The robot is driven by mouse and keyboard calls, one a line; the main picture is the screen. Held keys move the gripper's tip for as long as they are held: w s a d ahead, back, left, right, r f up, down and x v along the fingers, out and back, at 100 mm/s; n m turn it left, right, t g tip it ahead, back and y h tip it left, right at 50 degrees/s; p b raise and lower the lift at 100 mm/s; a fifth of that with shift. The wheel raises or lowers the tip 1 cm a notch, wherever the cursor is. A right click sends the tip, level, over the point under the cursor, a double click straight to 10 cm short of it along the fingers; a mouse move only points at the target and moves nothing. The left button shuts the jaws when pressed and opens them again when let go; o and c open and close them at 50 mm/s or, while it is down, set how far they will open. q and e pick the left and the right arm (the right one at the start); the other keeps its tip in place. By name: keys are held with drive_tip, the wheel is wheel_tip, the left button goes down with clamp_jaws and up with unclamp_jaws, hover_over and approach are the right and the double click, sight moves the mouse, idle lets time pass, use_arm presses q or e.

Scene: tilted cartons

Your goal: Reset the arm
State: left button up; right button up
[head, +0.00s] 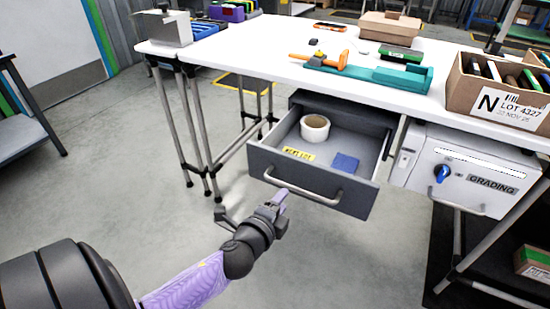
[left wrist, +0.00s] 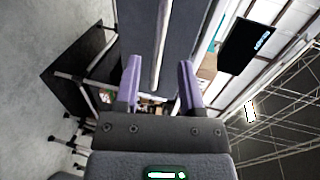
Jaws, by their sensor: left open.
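My left arm reaches in from the lower left in the head view. Its left gripper (head: 251,206) is open and empty, in front of and below the left side of an open grey drawer (head: 320,198). In the left wrist view the two purple fingers (left wrist: 159,82) stand apart, with the grey drawer front and its handle (left wrist: 161,45) beyond them. The fingers look apart from the handle (head: 300,188). My right gripper is not in view.
The white table (head: 262,60) above carries an orange-handled tool, a teal tray (head: 385,78) and a carton (head: 472,92). A grading unit (head: 450,170) hangs right.

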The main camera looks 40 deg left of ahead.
use_arm(q)
drive_tip(key=v, duration=0.3)
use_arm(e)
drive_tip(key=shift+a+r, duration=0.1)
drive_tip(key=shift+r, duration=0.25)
use_arm(q)
drive_tip(key=s+d+f+n+g+h+p, duration=0.1)
drive_tip(key=s+f+n+g+p, duration=0.5)
drive_tip(key=s+f, duration=0.75)
drive_tip(key=s+d+f+n+g+p, duration=0.1)
drive_tip(key=s+f+n+g, duration=0.1)
drive_tip(key=s, duration=0.6)
drive_tip(key=s+d+f+n+g+h+p, duration=0.1)
drive_tip(key=s+f+g, duration=0.3)
drive_tip(key=s, duration=0.5)
drive_tip(key=s+d+f+n+g+p, duration=0.1)
drive_tip(key=s+d+f+n+g, duration=0.2)
drive_tip(key=s, duration=0.5)
drive_tip(key=shift+s+n+g+h+p, duration=0.2)
drive_tip(key=shift+n+g+h+p, duration=0.1)
drive_tip(key=shift+g+h, duration=0.1)
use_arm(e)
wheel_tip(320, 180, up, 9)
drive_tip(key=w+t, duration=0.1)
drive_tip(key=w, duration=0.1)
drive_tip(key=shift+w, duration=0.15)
